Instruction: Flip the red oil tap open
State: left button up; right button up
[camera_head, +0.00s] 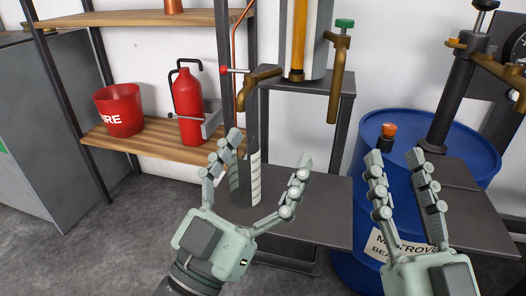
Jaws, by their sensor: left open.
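The red oil tap shows as a brass spout with a small red ball knob (223,70) at the left end of its lever. It sits at the upper middle of the head view, beside the tall amber-filled column. My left gripper (269,149) is open and empty, below the tap and in front of a dark clear cylinder (253,178). Its fingers are spread wide and apart from the tap. My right gripper (393,157) is open and empty, further right in front of the blue barrel, with its fingers nearly parallel.
A green-handled brass tap (337,75) hangs right of the column. The blue barrel (465,145) has an orange-topped cap (389,130) and a dark pump (454,95). A red bucket (119,110) and red extinguisher (188,105) stand on a wooden shelf (150,145) at left.

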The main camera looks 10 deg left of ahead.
aim_at(224, 70)
jog(key=i+j, duration=0.1)
jog(key=j, duration=1.2)
jog(key=k+j, duration=0.1)
jog(key=j, duration=0.25)
jog(key=k+j, duration=0.15)
jog(key=j, duration=0.15)
jog(key=k+j+z, duration=0.1)
jog(key=j, duration=0.25)
jog(key=k+j, duration=0.1)
jog(key=j, duration=0.2)
